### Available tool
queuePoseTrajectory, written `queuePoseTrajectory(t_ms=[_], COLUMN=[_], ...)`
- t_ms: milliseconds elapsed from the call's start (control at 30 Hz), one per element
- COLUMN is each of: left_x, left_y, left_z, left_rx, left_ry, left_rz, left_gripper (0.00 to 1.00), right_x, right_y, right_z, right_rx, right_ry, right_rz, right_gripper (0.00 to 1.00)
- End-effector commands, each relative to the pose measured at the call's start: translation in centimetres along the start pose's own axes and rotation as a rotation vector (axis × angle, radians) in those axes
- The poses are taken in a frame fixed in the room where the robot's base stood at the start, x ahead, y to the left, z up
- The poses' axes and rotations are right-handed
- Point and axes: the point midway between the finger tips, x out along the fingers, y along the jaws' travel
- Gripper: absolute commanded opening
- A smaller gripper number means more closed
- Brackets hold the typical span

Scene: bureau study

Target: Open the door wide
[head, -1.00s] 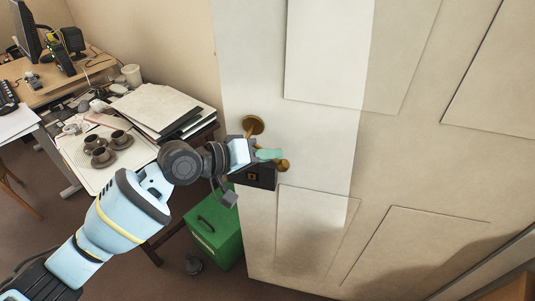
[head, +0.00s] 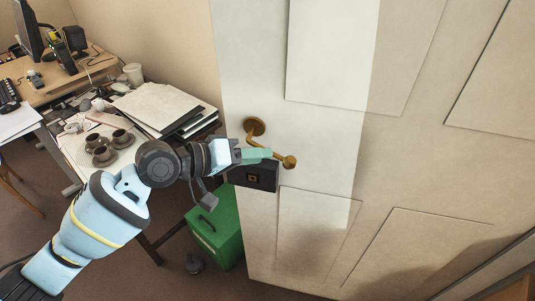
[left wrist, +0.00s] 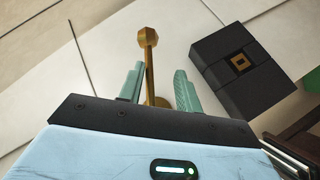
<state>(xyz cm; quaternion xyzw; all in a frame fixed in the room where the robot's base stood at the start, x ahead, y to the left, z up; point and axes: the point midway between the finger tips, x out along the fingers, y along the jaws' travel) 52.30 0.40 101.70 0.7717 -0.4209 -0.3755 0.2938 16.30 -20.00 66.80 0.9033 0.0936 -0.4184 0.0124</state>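The door (head: 320,140) is pale and panelled and fills the middle and right of the head view. Its brass lever handle (head: 289,162) stands out from a round rose, above a dark lock box (head: 255,177). My left gripper (head: 257,155) is at the handle, its green fingertips overlapping the lever in the head view. In the left wrist view the two fingers (left wrist: 160,88) are apart, and the brass handle (left wrist: 148,45) shows in the gap between them. I cannot tell whether they touch it. My right gripper is in neither view.
A green bin (head: 215,228) stands on the floor beside the door's left edge. Left of it is a table with folders (head: 160,105) and dark cups (head: 103,154). A desk (head: 70,78) with a monitor is at the back left.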

Motion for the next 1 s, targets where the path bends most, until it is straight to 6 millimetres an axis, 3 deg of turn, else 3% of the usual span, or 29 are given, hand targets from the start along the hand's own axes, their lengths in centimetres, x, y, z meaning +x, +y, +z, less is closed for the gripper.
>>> queuePoseTrajectory(t_ms=[233,567,833,1000], left_x=[-3.2,-3.7,-3.7,-3.2], left_y=[-0.3,-0.1,-0.1,-1.4], left_z=[0.0,0.0,0.0,1.2], left_rx=[-0.001,0.001,0.001,-0.004], left_ry=[0.001,0.001,0.002,0.023], left_rz=[-0.005,-0.002,-0.002,-0.01], left_gripper=[0.31,0.31,0.0,0.0], right_x=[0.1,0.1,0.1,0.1], right_y=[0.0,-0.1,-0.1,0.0], right_z=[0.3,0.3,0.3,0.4], right_rx=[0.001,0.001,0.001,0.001], right_ry=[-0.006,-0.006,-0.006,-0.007], right_rz=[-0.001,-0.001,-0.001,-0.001], right_gripper=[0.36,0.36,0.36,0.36])
